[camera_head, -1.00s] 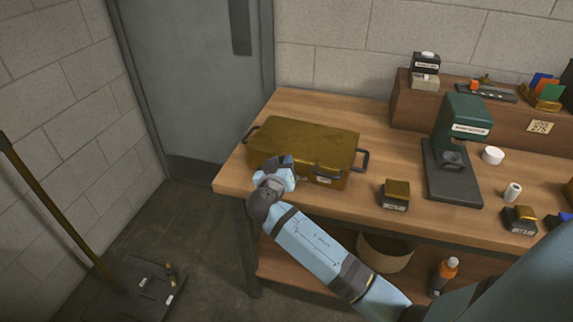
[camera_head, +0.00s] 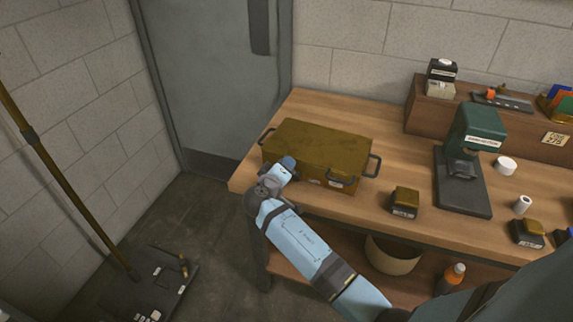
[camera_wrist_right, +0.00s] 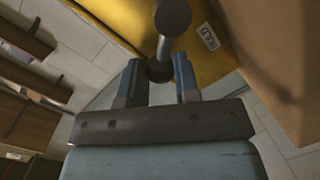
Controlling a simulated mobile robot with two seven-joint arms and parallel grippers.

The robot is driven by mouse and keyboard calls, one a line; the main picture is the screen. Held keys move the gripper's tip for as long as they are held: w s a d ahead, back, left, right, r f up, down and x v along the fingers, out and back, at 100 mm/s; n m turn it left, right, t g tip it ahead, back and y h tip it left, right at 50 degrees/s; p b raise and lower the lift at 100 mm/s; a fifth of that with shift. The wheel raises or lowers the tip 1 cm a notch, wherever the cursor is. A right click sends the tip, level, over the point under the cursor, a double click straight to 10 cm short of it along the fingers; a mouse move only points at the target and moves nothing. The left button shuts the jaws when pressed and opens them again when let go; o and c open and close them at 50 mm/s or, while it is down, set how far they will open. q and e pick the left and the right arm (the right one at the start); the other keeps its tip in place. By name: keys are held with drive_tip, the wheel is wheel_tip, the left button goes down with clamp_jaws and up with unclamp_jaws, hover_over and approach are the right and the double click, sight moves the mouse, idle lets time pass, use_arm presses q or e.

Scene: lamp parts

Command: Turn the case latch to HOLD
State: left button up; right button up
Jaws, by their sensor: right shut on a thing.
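The brass-coloured case (camera_head: 322,143) stands shut near the table's left front corner, with dark handles at its ends. My right gripper (camera_head: 287,164) is at the left part of its front face and hides the latch in the head view. In the right wrist view, the dark latch (camera_wrist_right: 164,44), with a round knob, reaches down between the fingers of my right gripper (camera_wrist_right: 158,78), which is shut on it. A white label reading HOLD (camera_wrist_right: 209,36) is on the yellow case face (camera_wrist_right: 118,22), right of the latch. My left gripper is out of view.
A small dark box with a brass top (camera_head: 405,202) and a green press (camera_head: 474,135) stand right of the case on the wooden table (camera_head: 385,160). A basket (camera_head: 393,256) and an orange bottle (camera_head: 450,278) are below. The floor at left has a dark platform (camera_head: 150,285).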

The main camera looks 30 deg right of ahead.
idle(0.3)
drive_tip(key=o, duration=0.9)
drive_tip(key=shift+a, duration=0.1)
